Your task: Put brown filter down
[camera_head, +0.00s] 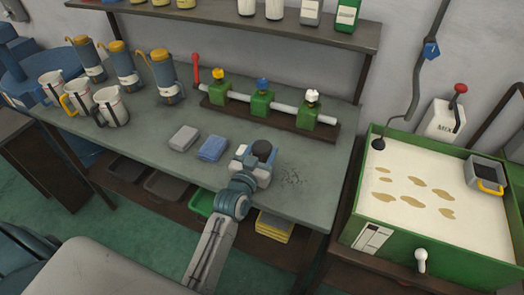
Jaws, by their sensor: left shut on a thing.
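My left gripper (256,165) is over the front right part of the grey-green workbench (330,165). It is shut on a dark, rounded thing (263,150), which I take to be the brown filter. The gripper hides much of it, and its brown colour is hard to make out. I cannot tell whether it touches the bench top. My right gripper is not in view.
A grey block (184,138) and a blue block (212,148) lie left of the gripper. Behind stands a pipe with green valves (262,102). Mugs (111,107) and canisters (166,76) are at the left. Dark marks (292,179) lie on bare bench at right. A green-walled tray (440,255) stands beyond.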

